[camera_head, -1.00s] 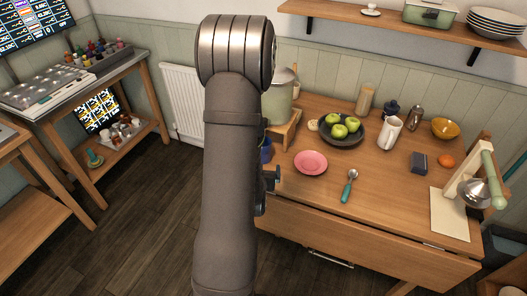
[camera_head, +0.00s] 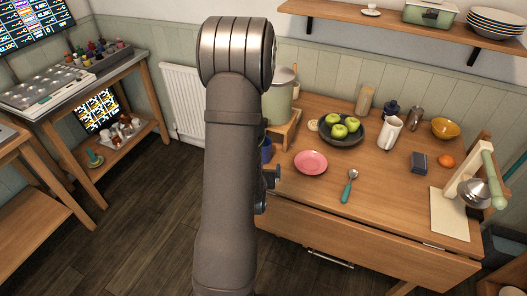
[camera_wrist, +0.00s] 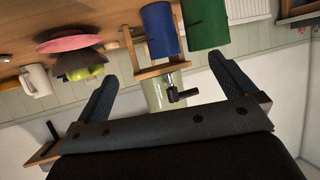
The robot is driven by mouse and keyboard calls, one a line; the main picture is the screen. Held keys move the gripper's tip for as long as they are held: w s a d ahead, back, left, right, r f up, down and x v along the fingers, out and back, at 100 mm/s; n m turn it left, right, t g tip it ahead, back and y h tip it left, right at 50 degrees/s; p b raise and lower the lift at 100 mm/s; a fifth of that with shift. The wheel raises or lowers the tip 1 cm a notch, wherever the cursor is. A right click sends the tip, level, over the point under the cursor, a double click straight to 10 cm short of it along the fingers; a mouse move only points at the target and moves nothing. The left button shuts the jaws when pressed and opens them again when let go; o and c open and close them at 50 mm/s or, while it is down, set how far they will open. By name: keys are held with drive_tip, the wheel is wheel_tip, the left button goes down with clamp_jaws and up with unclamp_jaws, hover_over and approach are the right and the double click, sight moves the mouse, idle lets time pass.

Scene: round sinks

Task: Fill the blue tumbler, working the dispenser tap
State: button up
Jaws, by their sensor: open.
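The blue tumbler (camera_wrist: 161,30) hangs into the top of the wrist view, where the scene looks upside down. In the head view only a sliver of the blue tumbler (camera_head: 266,151) shows beside my arm. The pale green dispenser (camera_head: 278,104) stands on a wooden stand (camera_head: 287,134), partly hidden by my arm. In the wrist view, its dark tap (camera_wrist: 182,95) sticks out, appearing between my fingers. My gripper (camera_wrist: 164,68) is open with nothing between its fingers. In the head view it is mostly hidden behind my arm.
A green cup (camera_wrist: 206,24) is beside the blue tumbler in the wrist view. The table holds a pink plate (camera_head: 311,162), a teal-handled spoon (camera_head: 348,187), a dark bowl of green apples (camera_head: 342,139) and a white pitcher (camera_head: 390,133). The table's front right is mostly clear.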

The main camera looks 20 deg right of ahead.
drive_tip(key=v, duration=0.9)
drive_tip(key=shift+s, duration=0.2)
drive_tip(key=shift+r, duration=0.1)
drive_tip(key=w+d+r+n+g+y, duration=0.1)
drive_tip(key=w+d+r+n+g, duration=0.1)
drive_tip(key=w+d+r+n, duration=0.3)
drive_tip(key=w+d+r+n+g+y, duration=0.15)
drive_tip(key=w+d, duration=0.25)
drive_tip(key=w, duration=0.4)
wheel_tip(320, 180, up, 22)
drive_tip(key=a+n+g+y, duration=0.2)
drive_tip(key=n+g+y, duration=0.15)
drive_tip(key=n, duration=0.45)
drive_tip(key=w+d+f+h, duration=0.1)
drive_tip(key=w+f, duration=0.3)
drive_tip(key=f, duration=0.5)
